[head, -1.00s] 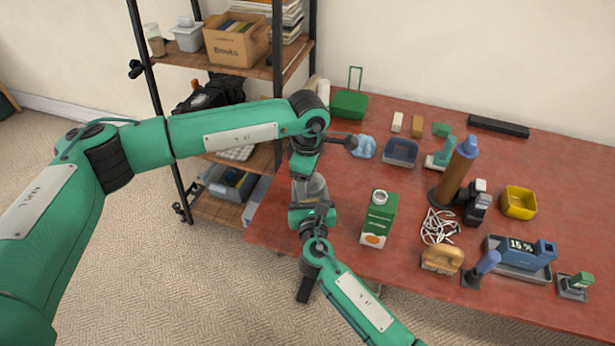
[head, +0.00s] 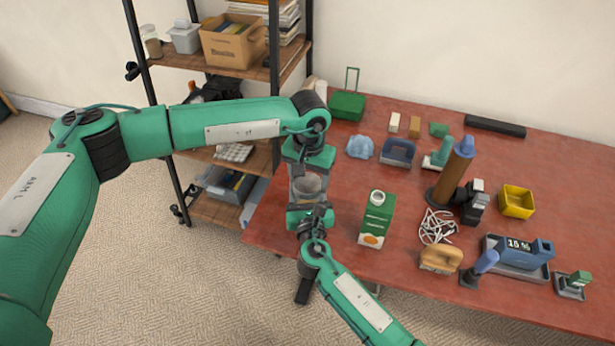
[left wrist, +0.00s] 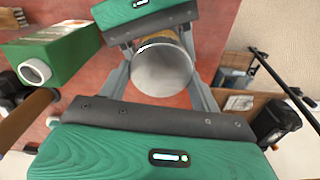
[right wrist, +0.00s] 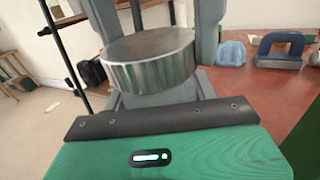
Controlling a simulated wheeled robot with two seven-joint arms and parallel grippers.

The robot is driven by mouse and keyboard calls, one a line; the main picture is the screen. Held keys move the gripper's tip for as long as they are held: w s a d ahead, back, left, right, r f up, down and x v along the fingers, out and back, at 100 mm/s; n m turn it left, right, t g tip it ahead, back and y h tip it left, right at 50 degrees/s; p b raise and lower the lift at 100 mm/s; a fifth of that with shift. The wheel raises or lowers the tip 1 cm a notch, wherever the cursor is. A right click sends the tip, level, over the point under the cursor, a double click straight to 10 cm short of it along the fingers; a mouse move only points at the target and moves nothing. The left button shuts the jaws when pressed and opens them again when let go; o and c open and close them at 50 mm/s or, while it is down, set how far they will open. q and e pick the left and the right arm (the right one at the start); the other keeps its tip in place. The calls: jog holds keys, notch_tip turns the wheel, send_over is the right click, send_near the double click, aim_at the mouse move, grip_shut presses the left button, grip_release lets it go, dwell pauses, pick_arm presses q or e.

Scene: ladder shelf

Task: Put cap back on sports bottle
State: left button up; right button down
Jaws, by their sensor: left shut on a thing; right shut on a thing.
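The grey metallic cap (head: 307,183) is a short round disc. In the right wrist view the cap (right wrist: 150,62) sits level, with the fingers of my left gripper (head: 307,168) coming down on both sides. The left wrist view shows the cap (left wrist: 162,72) face-on between those fingers. My left gripper is shut on the cap from above. My right gripper (head: 309,207) is shut lower down on the bottle. The bottle is mostly hidden by the cap and grippers; a tan strip behind the cap (left wrist: 186,42) may be part of it. I cannot tell whether the cap is seated.
A green carton (head: 376,222) stands close to the right of my grippers on the red table (head: 330,220). The ladder shelf (head: 200,60) is behind on the left. Beyond the carton are a cable (head: 437,228), a brown cylinder (head: 453,175) and a yellow bin (head: 516,202).

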pick_arm(q)
jog(key=m, duration=0.5)
jog(key=shift+d, duration=0.1)
jog(key=o, duration=1)
jog(key=shift+s, duration=0.1)
jog(key=shift+c, duration=0.2)
jog(key=shift+r, duration=2.25)
jog(key=shift+c, duration=0.3)
